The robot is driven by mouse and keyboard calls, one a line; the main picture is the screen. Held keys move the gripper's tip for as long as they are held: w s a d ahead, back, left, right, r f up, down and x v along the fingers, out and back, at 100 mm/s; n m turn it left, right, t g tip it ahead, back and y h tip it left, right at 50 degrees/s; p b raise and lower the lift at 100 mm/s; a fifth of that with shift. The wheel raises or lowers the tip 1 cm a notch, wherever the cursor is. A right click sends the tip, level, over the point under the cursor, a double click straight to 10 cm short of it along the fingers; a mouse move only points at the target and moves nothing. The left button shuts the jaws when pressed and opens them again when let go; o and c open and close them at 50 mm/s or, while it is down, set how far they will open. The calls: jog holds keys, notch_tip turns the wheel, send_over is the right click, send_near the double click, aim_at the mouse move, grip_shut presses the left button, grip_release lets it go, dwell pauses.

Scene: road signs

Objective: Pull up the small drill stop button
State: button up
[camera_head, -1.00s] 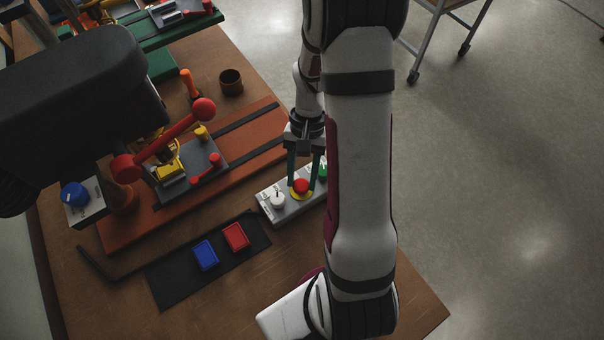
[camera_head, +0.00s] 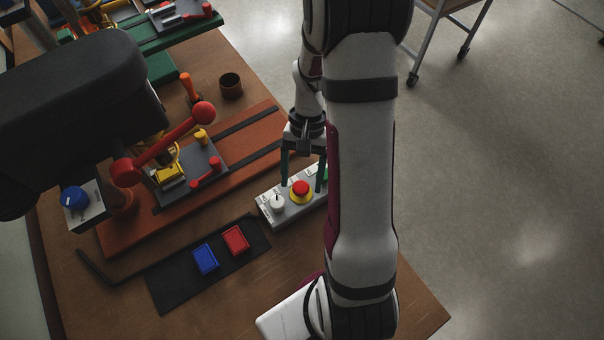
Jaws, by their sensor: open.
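The drill stop button (camera_head: 300,188) is a small red mushroom cap on a yellow ring. It sits on a grey control box (camera_head: 273,219) on the table, between a white knob (camera_head: 277,203) and a green part mostly hidden by my arm. My gripper (camera_head: 302,188) is open, pointing down. Its two dark green fingers stand apart on the left and right, just behind or above the red cap. I cannot tell whether either finger touches it. Nothing is held.
A drill press with a red handle (camera_head: 204,112) and dark body stands at the left over an orange-brown base (camera_head: 130,232). A black mat (camera_head: 173,287) bears a blue block (camera_head: 205,259) and a red block (camera_head: 235,240). A brown cup (camera_head: 231,86) stands behind. My arm hides the table's right part.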

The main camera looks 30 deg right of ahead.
jog(key=v, duration=1.6)
jog(key=shift+a+f, duration=0.1)
jog(key=s+a+n+t+h, duration=0.1)
jog(key=s+a+n+t, duration=0.2)
jog(key=s+a, duration=1.3)
jog(key=shift+s+a+r, duration=0.3)
jog(key=shift+a, duration=0.15)
jog(key=shift+n, duration=0.3)
jog(key=shift+c, duration=0.3)
